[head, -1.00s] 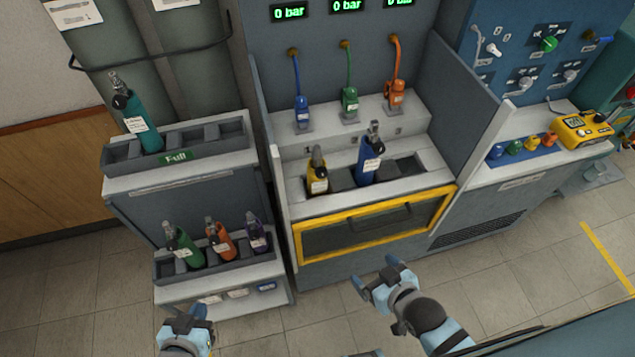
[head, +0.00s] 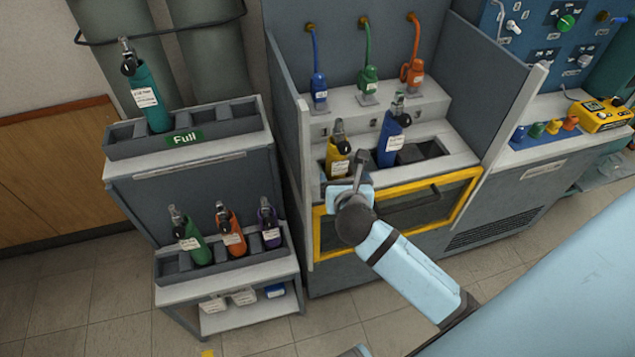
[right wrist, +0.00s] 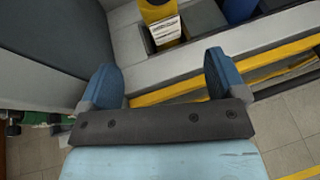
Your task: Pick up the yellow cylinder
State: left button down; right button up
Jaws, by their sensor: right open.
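The yellow cylinder (head: 338,158) stands in the left slot of the bench rack, next to the blue cylinder (head: 391,138). In the right wrist view the lower part of the yellow cylinder (right wrist: 157,12) with its white label shows at the top, beyond the fingertips. My right gripper (head: 357,172) is just in front of the yellow cylinder in the head view. In the right wrist view its two blue fingers (right wrist: 160,75) are apart with nothing between them. My left gripper is not in view.
A yellow-framed door (head: 405,246) lies under the rack. Side panels (head: 516,105) flank the bench. At left, a shelf marked Full holds a teal cylinder (head: 148,98); a lower tray holds green (head: 192,240), orange (head: 231,235) and purple (head: 269,226) cylinders.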

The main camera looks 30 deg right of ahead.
aim_at(338, 161)
jog(key=shift+w+d+f, duration=0.1)
jog(key=shift+w+d, duration=0.1)
jog(key=shift+w, duration=0.15)
jog(key=x, duration=0.7)
jog(key=shift+w+d+b, duration=0.1)
jog(key=shift+d+b, duration=0.05)
jog(key=shift+b, duration=0.2)
jog(key=x, duration=0.5)
jog(key=shift+w+d+b, duration=0.1)
jog(key=shift+w+b, duration=0.25)
jog(key=shift+w, duration=0.05)
jog(key=c, duration=1.2)
notch_tip(338, 161, up, 19)
jog(key=p, duration=0.3)
jog(key=shift+r, duration=0.55)
